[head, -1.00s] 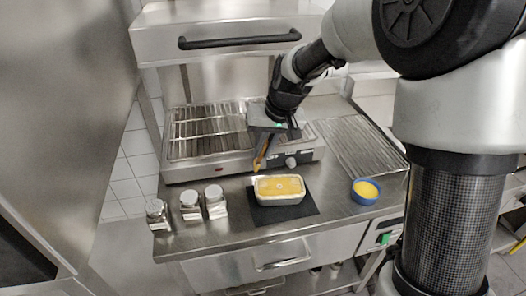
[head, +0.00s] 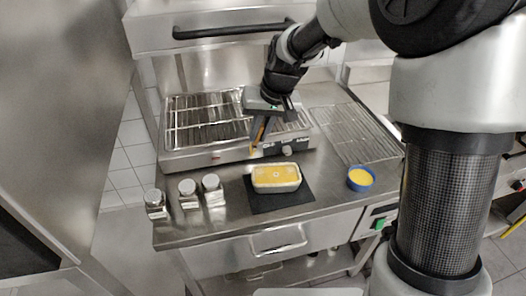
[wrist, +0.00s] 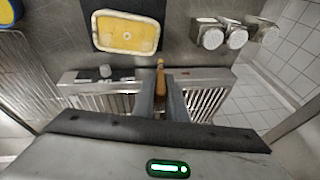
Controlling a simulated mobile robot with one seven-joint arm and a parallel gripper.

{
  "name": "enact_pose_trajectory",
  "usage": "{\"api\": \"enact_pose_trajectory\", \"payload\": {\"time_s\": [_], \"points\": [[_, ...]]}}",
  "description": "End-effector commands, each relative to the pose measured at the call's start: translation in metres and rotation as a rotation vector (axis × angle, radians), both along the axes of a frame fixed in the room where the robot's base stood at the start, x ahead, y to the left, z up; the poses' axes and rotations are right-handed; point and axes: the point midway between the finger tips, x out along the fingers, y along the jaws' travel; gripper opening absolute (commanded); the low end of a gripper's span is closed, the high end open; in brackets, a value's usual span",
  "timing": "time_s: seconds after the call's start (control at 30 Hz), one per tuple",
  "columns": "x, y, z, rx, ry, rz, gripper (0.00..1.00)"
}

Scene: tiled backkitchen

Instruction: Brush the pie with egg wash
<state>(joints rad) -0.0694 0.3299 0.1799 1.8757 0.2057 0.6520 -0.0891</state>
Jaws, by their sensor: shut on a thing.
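The pie (head: 276,178) is a yellow-topped loaf in a pale rectangular dish on a dark mat (head: 306,196) on the steel counter. It also shows at the top of the wrist view (wrist: 125,33). A blue bowl (head: 360,179) with yellow liquid stands to its right. My gripper (head: 262,120) is shut on a brush (wrist: 160,78) with a wooden-coloured end. In the head view the brush (head: 256,146) hangs tilted, its tip above the counter, behind and left of the pie, apart from it. The part of the brush between the fingers is hidden.
A steel grill (head: 190,122) stands behind the pie, close to my gripper. Several glass jars with metal lids (head: 188,193) stand left of the mat. A wire rack (head: 358,134) lies at the right, and a hood with a black handle (head: 230,29) hangs above the grill.

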Motion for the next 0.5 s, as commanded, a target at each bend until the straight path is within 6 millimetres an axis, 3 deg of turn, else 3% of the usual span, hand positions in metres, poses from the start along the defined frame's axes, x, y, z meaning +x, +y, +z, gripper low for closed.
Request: {"api": "enact_pose_trajectory", "payload": {"time_s": [0.23, 0.5], "points": [[-0.0001, 0.0000, -0.0108, 0.000, 0.001, 0.000, 0.00], [0.0003, 0.0002, -0.0098, 0.000, 0.000, 0.000, 0.00]]}}
